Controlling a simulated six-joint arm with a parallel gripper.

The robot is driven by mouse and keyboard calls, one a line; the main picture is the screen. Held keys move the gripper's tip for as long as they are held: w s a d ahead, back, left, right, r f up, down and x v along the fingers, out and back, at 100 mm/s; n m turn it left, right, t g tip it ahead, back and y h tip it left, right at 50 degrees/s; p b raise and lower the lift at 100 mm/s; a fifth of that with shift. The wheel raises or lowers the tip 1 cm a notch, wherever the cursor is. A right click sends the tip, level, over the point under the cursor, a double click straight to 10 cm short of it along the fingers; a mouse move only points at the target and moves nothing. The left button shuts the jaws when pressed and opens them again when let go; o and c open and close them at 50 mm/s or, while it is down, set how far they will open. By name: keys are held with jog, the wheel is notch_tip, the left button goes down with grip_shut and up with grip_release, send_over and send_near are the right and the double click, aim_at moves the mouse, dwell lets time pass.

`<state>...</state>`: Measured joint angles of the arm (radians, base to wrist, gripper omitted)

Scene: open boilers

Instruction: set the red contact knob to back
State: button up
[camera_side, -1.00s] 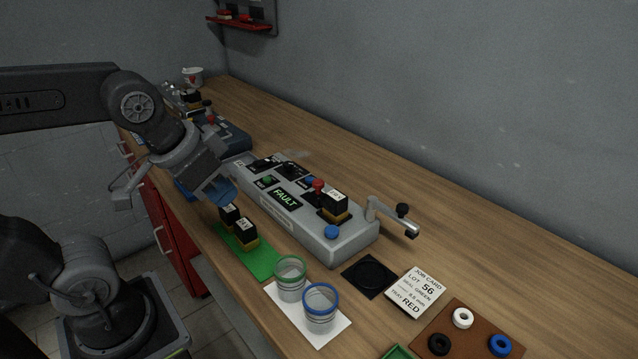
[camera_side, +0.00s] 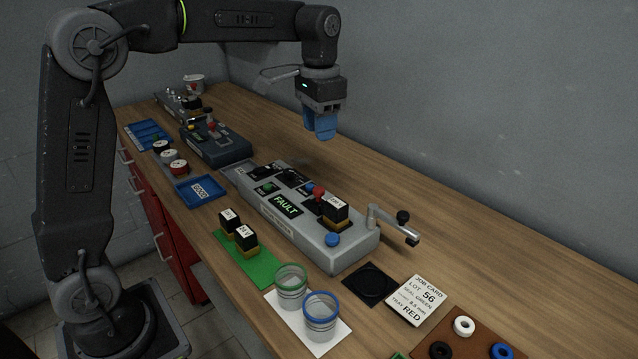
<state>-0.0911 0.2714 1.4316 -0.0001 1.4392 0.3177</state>
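A red knob (camera_side: 319,192) stands up from the top of the grey machine (camera_side: 345,255), next to a black-and-yellow block with a white label (camera_side: 335,210). The machine's small screen (camera_side: 285,205) reads FAULT in green. A second red knob (camera_side: 211,126) shows on the dark machine (camera_side: 222,150) farther back; I cannot tell from the picture which is the contact knob. My gripper (camera_side: 321,136) points down with blue fingers, in the air over the far part of the bench, apart from both machines. It holds nothing visible. The gap between its fingers is not clear.
A crank handle (camera_side: 405,228) sticks out at the grey machine's right end. Labelled blocks (camera_side: 245,240) stand on a green mat (camera_side: 260,270). Two jars (camera_side: 320,318), a job card (camera_side: 417,298) and a black pad (camera_side: 370,284) lie in front. The bench behind the machine is clear.

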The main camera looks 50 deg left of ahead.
aim_at(319, 189)
notch_tip(319, 189, down, 13)
jog(key=shift+f, duration=0.1)
dwell(0.3)
jog(key=shift+c, duration=0.3)
grip_shut()
